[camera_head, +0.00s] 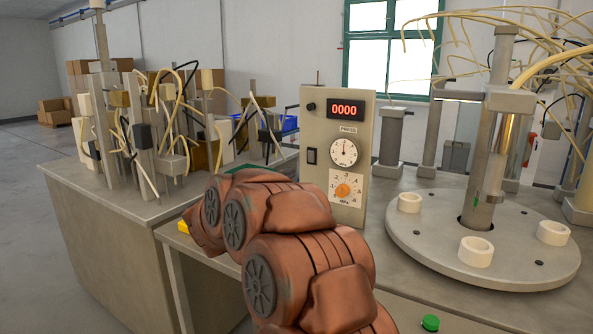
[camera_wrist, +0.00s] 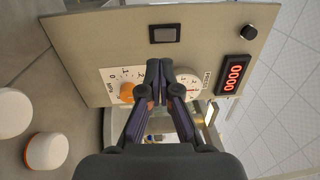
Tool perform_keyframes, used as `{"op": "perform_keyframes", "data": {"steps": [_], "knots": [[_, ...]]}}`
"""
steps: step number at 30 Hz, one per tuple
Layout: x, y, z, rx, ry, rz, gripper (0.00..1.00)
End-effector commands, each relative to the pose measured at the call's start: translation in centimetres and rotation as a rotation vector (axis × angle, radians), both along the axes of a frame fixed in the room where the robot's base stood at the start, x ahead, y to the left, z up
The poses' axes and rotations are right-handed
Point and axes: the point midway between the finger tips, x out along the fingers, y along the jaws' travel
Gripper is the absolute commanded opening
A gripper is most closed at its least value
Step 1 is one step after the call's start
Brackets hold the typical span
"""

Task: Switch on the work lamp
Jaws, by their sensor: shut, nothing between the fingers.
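A beige control panel (camera_head: 320,195) stands upright on the bench, and its face fills much of the wrist view (camera_wrist: 85,45). It carries a dark rocker switch (camera_head: 311,156), which shows at the top of the wrist view (camera_wrist: 165,33). A small black knob (camera_head: 311,106) sits above the switch. I cannot tell which thing is the work lamp, or whether it is lit. My gripper (camera_wrist: 163,92) is shut and empty before the panel, overlapping the dials and below the switch in the wrist view. In the head view my arm hides it.
The panel also has a red display (camera_head: 346,108), a round gauge (camera_head: 344,152) and an orange dial knob (camera_head: 343,190). A round turntable (camera_head: 440,255) with white rings stands to the right. A green button (camera_head: 430,323) is at the front. Cluttered fixtures (camera_head: 145,130) stand at left.

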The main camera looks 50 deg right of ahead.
Motion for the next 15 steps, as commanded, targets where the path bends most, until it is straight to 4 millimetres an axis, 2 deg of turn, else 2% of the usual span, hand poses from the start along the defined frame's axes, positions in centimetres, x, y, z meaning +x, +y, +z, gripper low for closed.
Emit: {"op": "perform_keyframes", "data": {"steps": [1, 6, 15], "knots": [[0.0, 0.9, -0.1, 0.002, 0.001, 0.005, 0.0], [-0.4, 2.8, -0.3, 0.001, -0.001, 0.002, 0.0], [-0.8, 4.2, -0.4, -0.001, 0.0, -0.002, 0.0]]}}
